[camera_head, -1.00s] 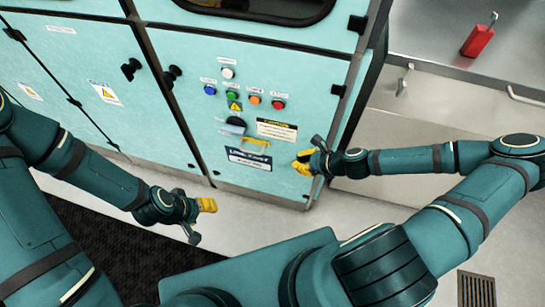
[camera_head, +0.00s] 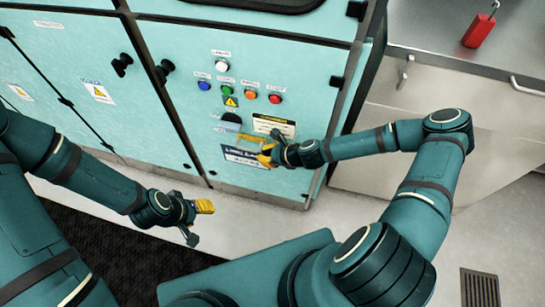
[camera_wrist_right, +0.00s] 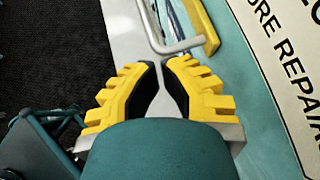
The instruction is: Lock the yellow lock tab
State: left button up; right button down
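The yellow lock tab (camera_head: 249,138) is a small bar on the teal cabinet front, below a black rotary knob (camera_head: 230,118) and above a dark blue label (camera_head: 237,156). In the right wrist view a yellow bar (camera_wrist_right: 204,28), apparently this tab, lies at the top beside a bent grey metal rod (camera_wrist_right: 182,47). My right gripper (camera_head: 266,156) is just right of and below the tab; in its wrist view the yellow fingers (camera_wrist_right: 163,65) are slightly apart and empty. Contact with the tab cannot be told. My left gripper (camera_head: 203,215) hangs low, away from the panel.
Coloured buttons, including a red one (camera_head: 275,98), sit above the tab. Black door handles (camera_head: 122,64) project on the left. A red object (camera_head: 478,31) rests on the counter at upper right.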

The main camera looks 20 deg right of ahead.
dwell(0.3)
pick_arm(q)
jog(key=shift+r, duration=0.15)
pick_arm(e)
jog(key=w+a, duration=0.2)
jog(key=a, duration=0.1)
dwell(0.3)
